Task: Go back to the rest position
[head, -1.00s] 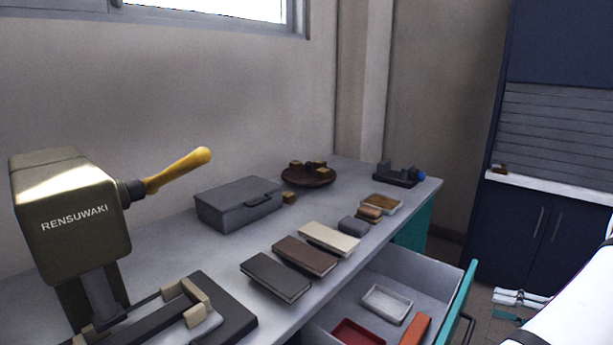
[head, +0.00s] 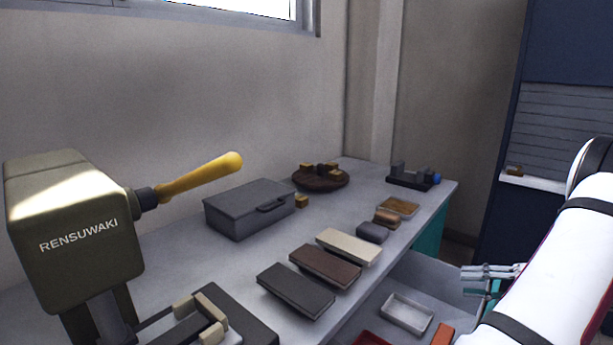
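My white arm (head: 560,245) comes in at the right edge. The metal fingers of what looks like my gripper (head: 490,272) show to its left, above the open drawer (head: 448,283). The fingers are small and seen side-on, so their opening is unclear. I see no object in them. They are apart from the things on the bench (head: 225,272).
A press with a yellow handle (head: 200,175) stands at the left. A grey case (head: 247,209), dark, brown and cream blocks, and a round brown tray (head: 320,182) lie on the bench. The drawer holds a pale tray (head: 407,313). A blue cabinet (head: 565,80) stands behind.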

